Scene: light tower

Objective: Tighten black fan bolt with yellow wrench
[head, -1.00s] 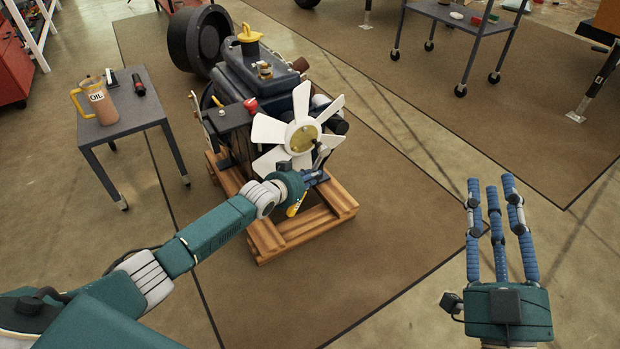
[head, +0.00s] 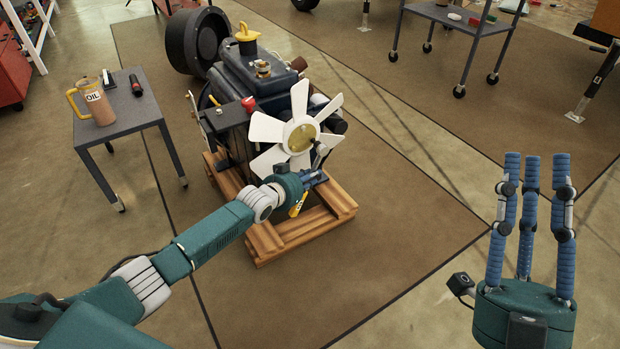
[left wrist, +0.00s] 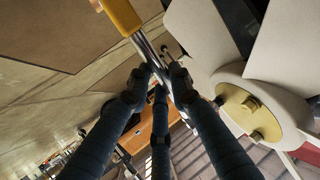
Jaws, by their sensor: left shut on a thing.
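The yellow wrench shows its yellow handle (head: 298,206) below my left gripper (head: 315,177), beside the engine's white fan (head: 268,128). In the left wrist view, my left gripper (left wrist: 158,75) is shut on the wrench's metal shaft, with the yellow handle (left wrist: 121,14) at the top. The fan's brass-coloured hub (head: 300,139) is just above and left of the gripper; in the left wrist view the hub (left wrist: 248,106) carries brass-coloured bolt heads. My right gripper (head: 535,170) is open and empty, fingers upward.
The engine (head: 245,75) stands on a wooden pallet (head: 290,238) on a brown mat. A small grey table (head: 130,115) with an oil jug (head: 94,103) stands at left. A wheeled cart (head: 462,15) is at the back. The floor right of the engine is clear.

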